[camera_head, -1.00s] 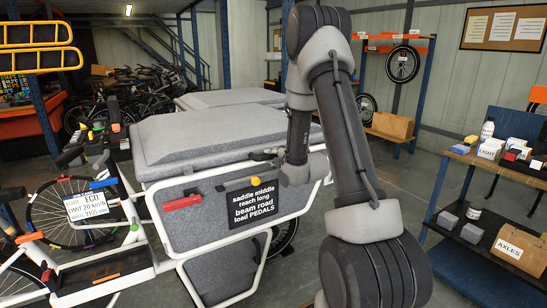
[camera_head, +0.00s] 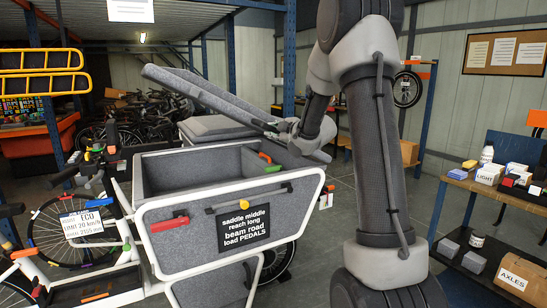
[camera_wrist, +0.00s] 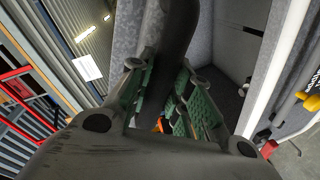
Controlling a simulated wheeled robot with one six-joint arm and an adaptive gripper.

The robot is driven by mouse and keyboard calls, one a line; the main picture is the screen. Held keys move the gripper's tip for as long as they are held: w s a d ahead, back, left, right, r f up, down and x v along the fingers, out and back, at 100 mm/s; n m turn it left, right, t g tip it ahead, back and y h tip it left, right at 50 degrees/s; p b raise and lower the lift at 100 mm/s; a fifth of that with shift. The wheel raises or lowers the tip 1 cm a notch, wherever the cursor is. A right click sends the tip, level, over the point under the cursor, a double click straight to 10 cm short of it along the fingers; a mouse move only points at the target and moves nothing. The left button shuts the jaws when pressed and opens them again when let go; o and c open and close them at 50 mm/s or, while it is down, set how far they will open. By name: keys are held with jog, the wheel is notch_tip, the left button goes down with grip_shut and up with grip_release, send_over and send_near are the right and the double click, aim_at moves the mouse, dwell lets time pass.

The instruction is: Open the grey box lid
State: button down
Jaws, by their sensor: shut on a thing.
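The grey box (camera_head: 175,232) is a felt-covered cargo box with white edging on a bike. Its inside shows, with orange and green pieces at the right inner rim. The grey lid (camera_head: 210,92) is raised off the box and tilted, with its left end high and its right end lower. My gripper (camera_head: 283,128) is at the lid's near side, shut on a dark lid handle (camera_wrist: 180,30). In the wrist view the handle runs between the green-padded fingers. My forearm hides part of the lid's right end.
A red latch (camera_head: 170,222) and a black-and-white label (camera_head: 243,221) are on the box front. A bar handle (camera_head: 248,198) runs along the front rim. A workbench (camera_head: 500,195) with small boxes stands right. Another grey box (camera_head: 215,129) is behind.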

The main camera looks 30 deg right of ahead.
jog(key=d+r+m, duration=0.3)
jog(key=d+r, duration=0.3)
jog(key=d, duration=0.3)
jog(key=d+r+m+t+y, duration=0.1)
jog(key=d+r+m, duration=0.2)
jog(key=d+r, duration=0.3)
jog(key=d+r+m, duration=0.3)
jog(key=d+r, duration=0.3)
jog(key=d, duration=0.6)
jog(key=shift+w+y, duration=0.4)
jog(key=shift+w, duration=0.05)
jog(key=c, duration=1.3)
grip_release()
jog(key=shift+s, duration=0.1)
jog(key=v, duration=1.1)
jog(key=shift+s, duration=0.4)
jog(key=shift+f, duration=0.1)
jog(key=shift+d, duration=0.1)
